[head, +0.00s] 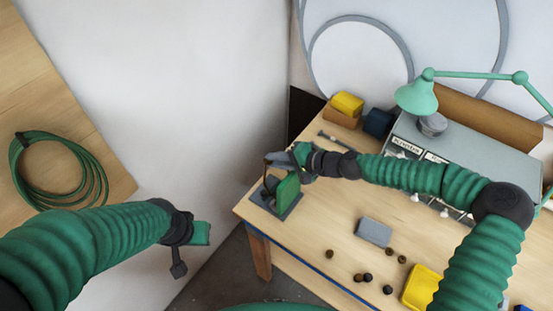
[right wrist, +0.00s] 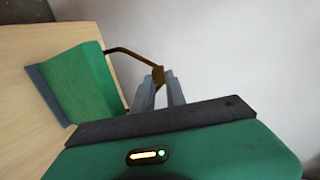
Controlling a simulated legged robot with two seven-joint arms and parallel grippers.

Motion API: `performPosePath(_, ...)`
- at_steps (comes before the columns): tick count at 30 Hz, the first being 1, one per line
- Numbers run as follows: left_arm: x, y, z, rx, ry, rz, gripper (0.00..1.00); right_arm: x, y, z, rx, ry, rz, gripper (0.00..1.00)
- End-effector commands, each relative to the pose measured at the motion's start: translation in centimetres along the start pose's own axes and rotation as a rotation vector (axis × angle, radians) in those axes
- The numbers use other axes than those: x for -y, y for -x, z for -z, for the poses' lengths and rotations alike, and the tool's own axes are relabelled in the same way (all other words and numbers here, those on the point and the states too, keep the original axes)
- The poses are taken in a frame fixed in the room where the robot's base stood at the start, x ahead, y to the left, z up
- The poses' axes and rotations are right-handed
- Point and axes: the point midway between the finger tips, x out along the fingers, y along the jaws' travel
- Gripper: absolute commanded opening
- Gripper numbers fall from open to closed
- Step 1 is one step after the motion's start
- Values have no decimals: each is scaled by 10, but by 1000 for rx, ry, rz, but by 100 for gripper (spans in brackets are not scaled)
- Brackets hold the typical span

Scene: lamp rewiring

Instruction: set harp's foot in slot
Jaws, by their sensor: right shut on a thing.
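The harp (right wrist: 128,55) is a thin brown bent rod in the right wrist view. My right gripper (right wrist: 160,85) is shut on its brown end piece. The rod runs left from the fingertips and bends down beside a green block (right wrist: 85,80). Its lower end is hard to make out, so I cannot tell whether the foot is in a slot. In the head view the green block (head: 287,191) stands on a grey base plate (head: 292,209) near the table's left corner, with my right gripper (head: 272,159) just above. My left gripper (head: 188,250) hangs off the table; its jaw opening is unclear.
A grey block (head: 374,232), several dark knobs (head: 367,278) and a yellow tray (head: 421,287) lie toward the front. A yellow block (head: 347,104), a dark blue block (head: 378,122) and a green lamp (head: 417,97) are at the back. A green cable coil (head: 93,185) lies far left.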

Motion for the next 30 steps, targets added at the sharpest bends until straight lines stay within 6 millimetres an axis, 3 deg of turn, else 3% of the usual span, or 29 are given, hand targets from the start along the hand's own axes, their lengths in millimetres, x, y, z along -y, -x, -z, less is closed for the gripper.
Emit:
performPosePath(26, 0, -4, -1, 0, 0, 0, 0, -4, -2, 0, 0, 0, 1, 0)
performPosePath(27, 0, -4, -1, 0, 0, 0, 0, -3, -2, 0, 0, 0, 1, 21)
performPosePath(30, 0, -4, -1, 0, 0, 0, 0, -3, -2, 0, 0, 0, 1, 34)
